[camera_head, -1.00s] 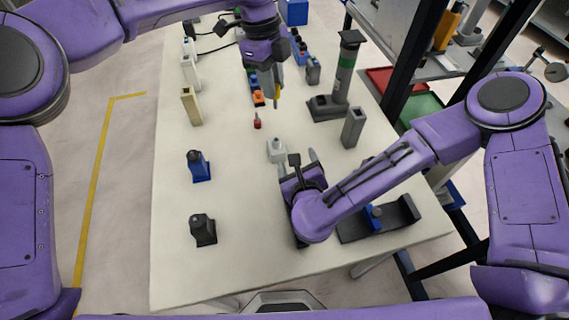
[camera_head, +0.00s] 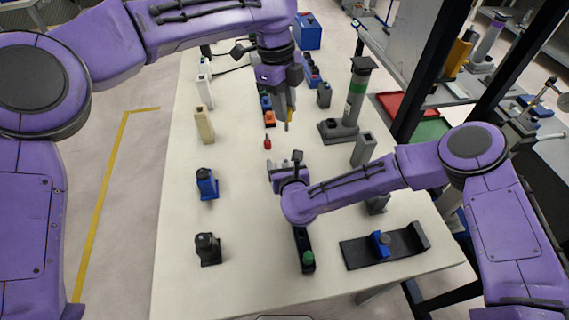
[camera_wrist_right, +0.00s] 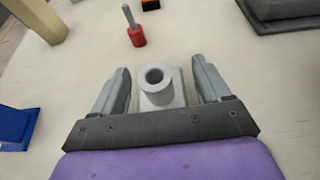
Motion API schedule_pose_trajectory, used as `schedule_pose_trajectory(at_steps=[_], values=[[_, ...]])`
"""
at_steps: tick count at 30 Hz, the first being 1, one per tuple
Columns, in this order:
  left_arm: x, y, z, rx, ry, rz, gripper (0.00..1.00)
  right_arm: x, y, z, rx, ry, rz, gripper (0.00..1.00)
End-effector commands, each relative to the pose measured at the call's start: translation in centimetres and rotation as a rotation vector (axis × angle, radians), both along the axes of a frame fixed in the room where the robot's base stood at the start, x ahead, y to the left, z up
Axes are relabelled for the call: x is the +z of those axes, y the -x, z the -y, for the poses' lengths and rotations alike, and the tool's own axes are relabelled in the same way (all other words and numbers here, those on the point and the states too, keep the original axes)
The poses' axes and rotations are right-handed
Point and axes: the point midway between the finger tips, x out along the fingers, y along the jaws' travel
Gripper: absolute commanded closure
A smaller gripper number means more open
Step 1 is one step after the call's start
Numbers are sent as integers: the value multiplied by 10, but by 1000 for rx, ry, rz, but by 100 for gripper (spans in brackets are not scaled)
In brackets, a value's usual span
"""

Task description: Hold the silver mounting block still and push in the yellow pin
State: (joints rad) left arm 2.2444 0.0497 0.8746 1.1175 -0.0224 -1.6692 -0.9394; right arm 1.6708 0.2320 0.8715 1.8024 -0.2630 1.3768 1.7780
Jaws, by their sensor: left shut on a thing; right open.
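The silver mounting block (camera_wrist_right: 162,92) stands upright on the table, its round hole facing up in the right wrist view. My right gripper (camera_wrist_right: 161,84) is open, with one finger on each side of the block. Gaps show between the fingers and the block. In the head view the right gripper (camera_head: 285,164) partly hides the block. My left gripper (camera_head: 287,122) is shut on the yellow pin (camera_head: 290,114), above the table and a little beyond the block. Only a small yellow part of the pin shows beside the fingers.
A grey column on a foot (camera_head: 356,92) stands to the right. Blue (camera_head: 207,184), black (camera_head: 208,250) and beige (camera_head: 204,125) pieces stand left.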

Motion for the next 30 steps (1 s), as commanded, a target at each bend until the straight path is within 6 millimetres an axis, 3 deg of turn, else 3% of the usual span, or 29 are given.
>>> schedule_pose_trajectory(at_steps=[9,15,18,24,30], values=[[0,0,0,0,0,0,100,-2,-4,0,0,0,0,23],[0,0,0,0,0,0,100,-1,-4,0,-1,0,0,83],[-4,0,0,0,-1,-2,100,-2,-4,0,-1,0,0,84],[-44,-1,-2,6,2,-4,100,-1,-4,0,-1,0,0,84],[-47,-2,-3,4,4,-2,100,-1,-4,0,-1,0,0,84]])
